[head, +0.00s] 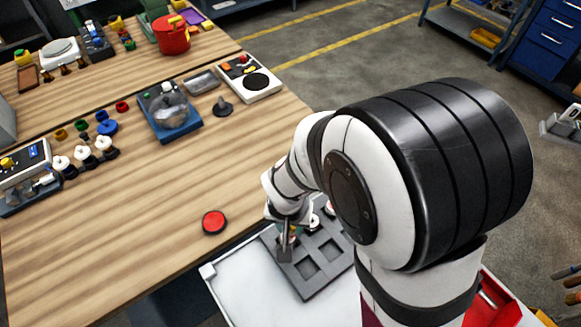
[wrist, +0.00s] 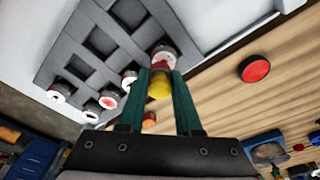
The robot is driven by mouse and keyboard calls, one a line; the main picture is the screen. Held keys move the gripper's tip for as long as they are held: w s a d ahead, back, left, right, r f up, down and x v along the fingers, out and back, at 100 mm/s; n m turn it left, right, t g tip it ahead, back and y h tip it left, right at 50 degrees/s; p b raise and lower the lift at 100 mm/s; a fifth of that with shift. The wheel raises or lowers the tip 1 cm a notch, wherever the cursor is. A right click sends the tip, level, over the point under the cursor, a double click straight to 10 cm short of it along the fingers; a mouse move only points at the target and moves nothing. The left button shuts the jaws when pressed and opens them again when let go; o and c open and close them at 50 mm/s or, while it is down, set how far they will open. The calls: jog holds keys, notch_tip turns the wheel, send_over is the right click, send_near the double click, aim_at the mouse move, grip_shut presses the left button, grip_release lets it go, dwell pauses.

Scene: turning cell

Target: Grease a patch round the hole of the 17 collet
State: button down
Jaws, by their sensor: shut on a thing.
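My gripper (wrist: 160,84) points down over a grey tray with square pockets (wrist: 84,42). Its green fingers are shut on a small yellow-and-red piece (wrist: 160,86), probably the greasing tool. Just beyond the piece is a round, pale-rimmed collet (wrist: 165,55) at the tray's edge; I cannot tell whether they touch. Other round collets, one with a red face (wrist: 109,99), sit in the tray. No number is readable, so I cannot tell which is the 17. In the head view my gripper (head: 286,250) is at the tray's left side, and my arm hides part of the tray (head: 327,284).
A red-topped disc (head: 214,222) lies on the wooden table left of the tray. A blue stand with a clear bowl (head: 171,112), a dark cone-shaped piece (head: 222,107) and a white device (head: 250,79) stand farther back. The table's middle is clear.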

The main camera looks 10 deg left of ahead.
jog(key=shift+w+d, duration=0.35)
jog(key=shift+w+r, duration=0.15)
jog(key=shift+r, duration=3.15)
jog(key=w+d+r, duration=0.3)
jog(key=d+r, duration=0.4)
jog(key=w+d+r, duration=0.2)
jog(key=d+r, duration=0.5)
jog(key=shift+w+d+r, duration=0.4)
